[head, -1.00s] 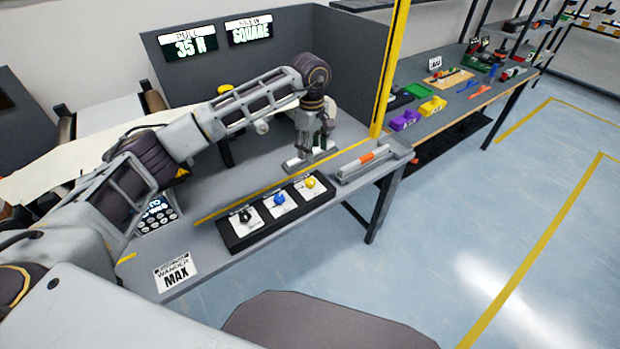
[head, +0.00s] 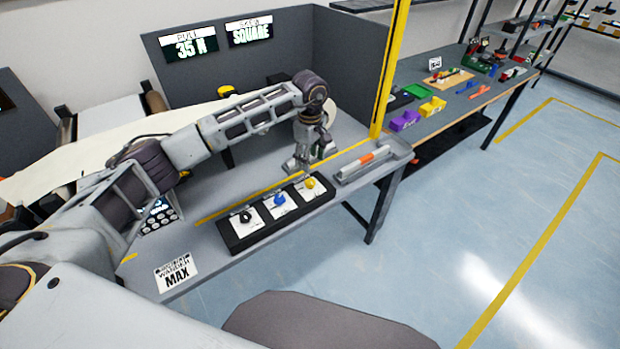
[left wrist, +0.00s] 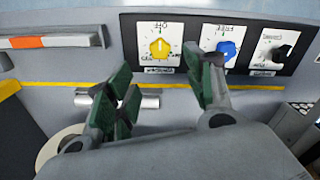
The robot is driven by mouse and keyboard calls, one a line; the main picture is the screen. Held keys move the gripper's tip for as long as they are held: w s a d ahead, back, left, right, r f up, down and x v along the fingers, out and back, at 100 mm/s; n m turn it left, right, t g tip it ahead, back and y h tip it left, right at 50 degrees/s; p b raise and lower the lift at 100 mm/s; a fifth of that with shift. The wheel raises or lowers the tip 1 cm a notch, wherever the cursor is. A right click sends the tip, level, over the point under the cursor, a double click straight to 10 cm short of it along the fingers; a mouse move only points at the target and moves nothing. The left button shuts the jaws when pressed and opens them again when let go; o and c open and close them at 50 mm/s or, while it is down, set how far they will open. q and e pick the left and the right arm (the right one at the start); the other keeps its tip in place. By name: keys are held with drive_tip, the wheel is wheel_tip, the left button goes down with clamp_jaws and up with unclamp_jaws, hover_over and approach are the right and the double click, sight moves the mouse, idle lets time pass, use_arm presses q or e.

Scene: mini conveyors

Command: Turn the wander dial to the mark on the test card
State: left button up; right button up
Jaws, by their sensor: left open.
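The test card (head: 176,272) reads WANDER MAX and lies on the near left of the grey table. A black panel (head: 236,243) holds three dials on white plates: black (head: 246,217), blue (head: 279,199) and yellow (head: 310,183). In the left wrist view, the yellow dial (left wrist: 160,46) is at left, then the blue dial (left wrist: 227,49) and the black dial (left wrist: 281,53). The small label under the yellow dial seems to read WANDER. My left gripper (head: 308,165) is open and empty, close to the yellow dial's end of the panel. My right gripper is out of view.
A grey tray (head: 372,162) with an orange-and-white stick lies right of the panel. A yellow post (head: 389,70) rises behind it. Two screens (head: 190,43) show 35 N and SQUARE. A keypad (head: 157,216) stands at left. A second table with coloured parts is beyond.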

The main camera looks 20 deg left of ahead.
sight(310, 181)
use_arm(q)
wheel_tip(310, 181, down, 8)
drive_tip(key=shift+r+p, duration=0.1)
drive_tip(key=shift+p, duration=0.45)
drive_tip(key=shift+f, duration=0.95)
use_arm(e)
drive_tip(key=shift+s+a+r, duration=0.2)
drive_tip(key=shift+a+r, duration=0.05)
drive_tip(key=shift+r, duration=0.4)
use_arm(q)
drive_tip(key=c, duration=0.9)
drive_tip(key=shift+c, duration=0.5)
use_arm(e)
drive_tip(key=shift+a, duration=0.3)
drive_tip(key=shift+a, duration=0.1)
